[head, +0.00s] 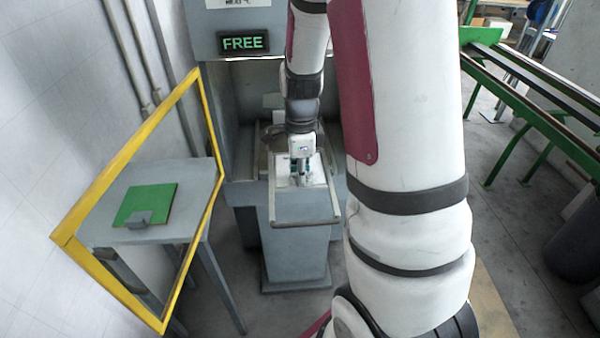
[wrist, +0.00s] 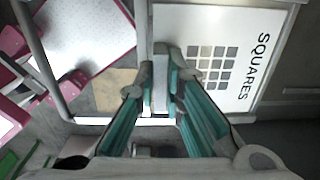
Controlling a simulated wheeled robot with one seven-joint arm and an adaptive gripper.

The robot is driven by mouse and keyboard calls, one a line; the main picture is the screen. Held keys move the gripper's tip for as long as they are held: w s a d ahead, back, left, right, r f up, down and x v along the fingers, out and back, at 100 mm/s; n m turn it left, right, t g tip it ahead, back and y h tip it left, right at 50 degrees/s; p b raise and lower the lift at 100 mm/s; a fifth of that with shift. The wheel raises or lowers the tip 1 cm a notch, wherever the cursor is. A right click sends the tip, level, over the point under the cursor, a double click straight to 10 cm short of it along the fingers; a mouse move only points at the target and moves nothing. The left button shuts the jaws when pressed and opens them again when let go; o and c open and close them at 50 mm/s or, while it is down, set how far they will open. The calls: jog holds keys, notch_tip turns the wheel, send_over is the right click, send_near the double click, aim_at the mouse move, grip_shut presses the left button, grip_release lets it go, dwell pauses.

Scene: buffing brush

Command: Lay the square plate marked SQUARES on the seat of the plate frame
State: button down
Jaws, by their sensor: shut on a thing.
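The square plate (wrist: 190,22) is white, with a grid of grey squares and the word SQUARES, at the upper right of the wrist view. In the head view the plate (head: 285,165) lies under my gripper, partly hidden by it. My gripper (head: 300,178) points down, its teal fingers (wrist: 162,90) shut on a grey tab at the plate's near edge. The plate frame (head: 306,223) shows as a grey rail around the machine's front; its rail (wrist: 50,82) also shows in the wrist view. I cannot tell whether the plate touches the seat, which is hidden.
The machine has a lit FREE sign (head: 245,43). A yellow guard frame (head: 130,150) stands at the left, in front of a grey table (head: 190,170). On the table lies a green plate (head: 146,203) with a grey tab. Green rails (head: 540,120) stand at the right.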

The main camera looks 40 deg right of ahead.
jog(key=c, duration=1.6)
grip_release()
jog(key=shift+f, duration=0.1)
notch_tip(320, 180, up, 12)
jog(key=shift+s+a, duration=0.1)
jog(key=s+a+r+n+t, duration=0.2)
jog(key=s+a+r+n, duration=0.3)
jog(key=a+n, duration=0.3)
jog(key=s+a+r+n+t, duration=0.3)
jog(key=s+a+r+n, duration=0.3)
jog(key=n, duration=1)
jog(key=shift+s+a+n+t, duration=0.3)
jog(key=shift+s+a+n, duration=0.1)
jog(key=shift+s+a, duration=0.65)
